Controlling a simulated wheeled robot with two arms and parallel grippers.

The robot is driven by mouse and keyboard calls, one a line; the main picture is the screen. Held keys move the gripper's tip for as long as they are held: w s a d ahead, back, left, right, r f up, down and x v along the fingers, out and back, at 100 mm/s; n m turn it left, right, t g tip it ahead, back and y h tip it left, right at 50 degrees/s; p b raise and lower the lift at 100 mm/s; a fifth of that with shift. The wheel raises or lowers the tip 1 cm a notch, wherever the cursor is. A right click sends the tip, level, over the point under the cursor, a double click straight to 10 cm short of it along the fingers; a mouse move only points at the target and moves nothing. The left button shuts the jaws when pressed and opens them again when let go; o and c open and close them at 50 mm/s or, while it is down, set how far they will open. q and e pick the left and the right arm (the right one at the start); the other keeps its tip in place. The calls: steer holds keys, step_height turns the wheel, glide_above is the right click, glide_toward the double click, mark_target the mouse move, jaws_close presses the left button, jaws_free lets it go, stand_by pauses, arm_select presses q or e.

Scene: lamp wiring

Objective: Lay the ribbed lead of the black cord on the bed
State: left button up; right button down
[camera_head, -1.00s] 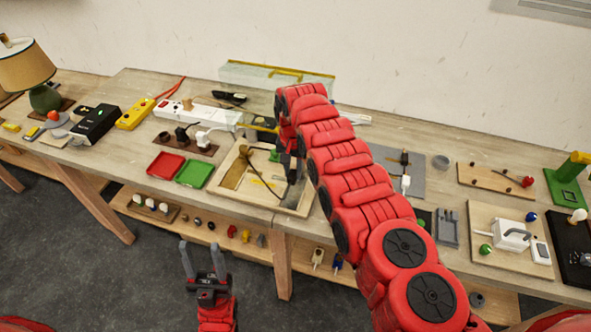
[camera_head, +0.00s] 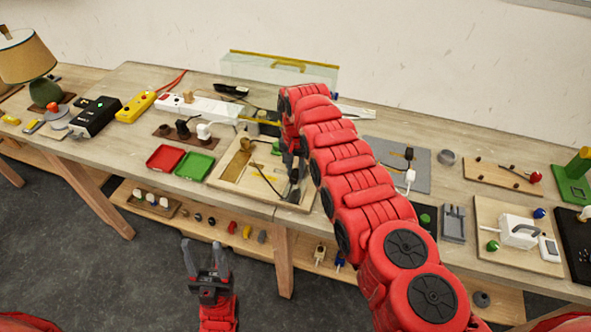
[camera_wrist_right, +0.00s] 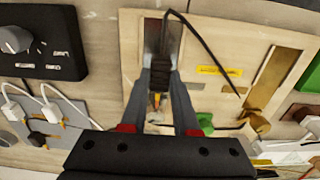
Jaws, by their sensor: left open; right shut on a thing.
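My right gripper (camera_wrist_right: 159,80) is shut on the dark ribbed lead (camera_wrist_right: 158,60) of the black cord (camera_wrist_right: 205,48). The lead is over a grey strip (camera_wrist_right: 151,36) in the wooden board (camera_wrist_right: 210,35). Whether it touches the strip I cannot tell. An orange-yellow tip shows below the lead between the fingers. In the head view the right gripper (camera_head: 293,180) is at the board's (camera_head: 215,176) right side, partly behind my arm. My left gripper (camera_head: 206,258) is open and empty in front of the table.
A brass channel (camera_wrist_right: 277,78) and a yellow label lie on the board. Red (camera_head: 165,158) and green (camera_head: 194,167) trays are left of it. A white power strip (camera_head: 205,107) is behind. A black dial box (camera_wrist_right: 38,42) stands near the gripper in the wrist view.

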steer(key=shift+f+b, duration=0.8)
steer(key=shift+f, duration=0.05)
stand_by(0.3)
steer(key=shift+f+b, duration=0.6)
steer(key=shift+f+b, duration=0.4)
steer(key=shift+f, duration=0.2)
stand_by(0.6)
steer(key=c, duration=0.6)
jaws_free()
